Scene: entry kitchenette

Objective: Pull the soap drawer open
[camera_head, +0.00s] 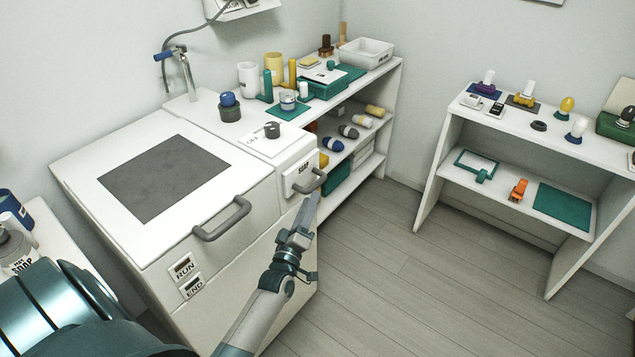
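The soap drawer (291,182) is a small white front labelled "SOAP" at the upper right corner of the white washing unit. It looks about flush with the unit. Its grey bar handle (313,181) sticks out below the label.
The unit's larger front has a grey handle (222,219) and RUN and END buttons (183,268). A dial (271,131) sits on top above the soap drawer. A shelf unit (392,84) with bottles stands behind. Another shelf (452,151) stands right. The floor (400,270) between is clear.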

